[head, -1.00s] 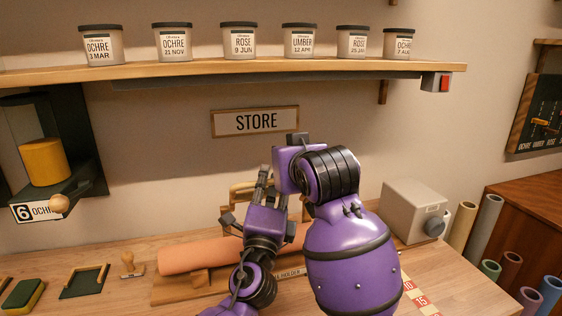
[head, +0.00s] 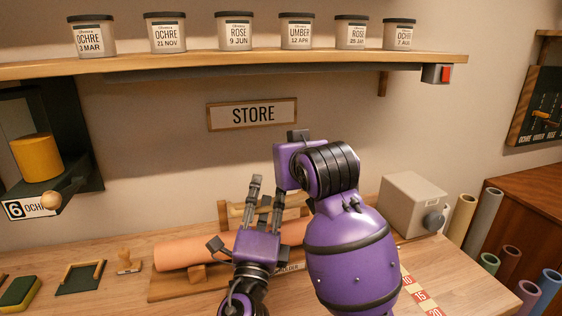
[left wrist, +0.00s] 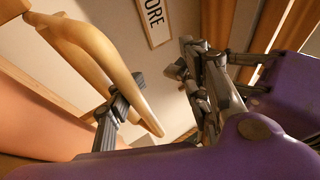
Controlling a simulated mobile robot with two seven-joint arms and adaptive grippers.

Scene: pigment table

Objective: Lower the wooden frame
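The wooden frame (head: 224,214) is pale and stands behind the orange roll (head: 175,254), partly hidden by my left gripper. In the left wrist view it is a rounded, loop-like wooden piece (left wrist: 88,48) at the left. My left gripper (head: 236,212) is in front of the frame with its fingers spread. One finger overlaps the wooden piece in the wrist view; I cannot tell whether they touch. The other fingers stand clear of it to the right. My right gripper (head: 290,163) is a purple block beside it, its fingertips mostly hidden.
A shelf (head: 220,66) with several labelled jars runs above the STORE sign (head: 252,114). A grey box (head: 412,203) with a knob stands at the right. A stamp (head: 127,262) and a small tray (head: 82,279) lie at the left. Coloured tubes (head: 487,216) stand at far right.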

